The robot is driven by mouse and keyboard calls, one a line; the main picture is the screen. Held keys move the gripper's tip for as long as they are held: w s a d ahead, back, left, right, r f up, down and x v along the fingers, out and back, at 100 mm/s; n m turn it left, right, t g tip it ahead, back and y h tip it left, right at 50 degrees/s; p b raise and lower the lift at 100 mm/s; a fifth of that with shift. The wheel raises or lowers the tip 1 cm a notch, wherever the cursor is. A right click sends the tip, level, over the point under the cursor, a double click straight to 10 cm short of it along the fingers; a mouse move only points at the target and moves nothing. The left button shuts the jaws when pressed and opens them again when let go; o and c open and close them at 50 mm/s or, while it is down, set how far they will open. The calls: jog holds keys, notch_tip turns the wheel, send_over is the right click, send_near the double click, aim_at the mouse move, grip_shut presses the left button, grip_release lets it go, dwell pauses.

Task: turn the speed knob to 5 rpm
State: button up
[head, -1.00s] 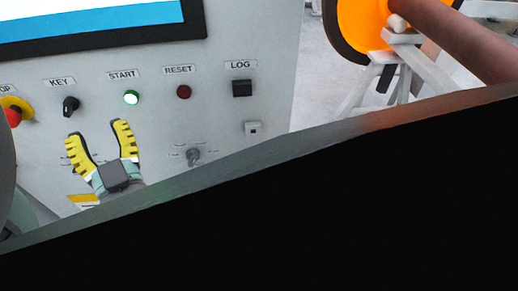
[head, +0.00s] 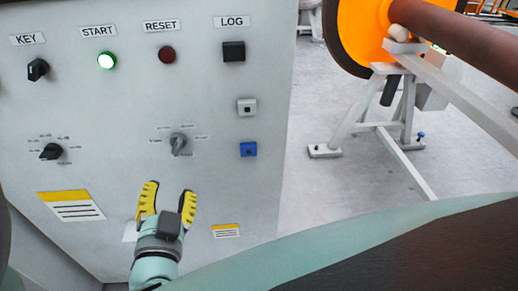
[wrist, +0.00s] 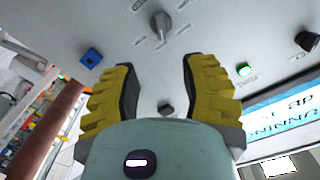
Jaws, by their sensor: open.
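Two rotary knobs with small dial marks stand on the grey panel (head: 110,125). A grey knob (head: 178,143) is below RESET, and a black knob (head: 51,151) is below KEY. Their lettering is too small to read, so I cannot tell which is the speed knob or its setting. My gripper (head: 168,189), with yellow fingers, is open and empty just below the grey knob in the head view. In the wrist view, which shows the panel upside down, the grey knob (wrist: 160,25) lies beyond the spread fingertips of my gripper (wrist: 160,65), apart from them.
A KEY switch (head: 38,69), lit green START button (head: 106,61), dark red RESET button (head: 167,54) and black LOG button (head: 233,51) line the panel's top. A blue button (head: 248,149) is near its right edge. A wheelset stand (head: 390,115) stands right, over clear floor.

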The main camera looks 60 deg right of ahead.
aim_at(178, 149)
jog(key=p+x, duration=0.3)
jog(key=x, duration=1.1)
jog(key=shift+w, duration=0.1)
jog(key=shift+o, duration=0.2)
jog(key=shift+a+f, duration=0.1)
jog(key=shift+a, duration=0.05)
grip_shut()
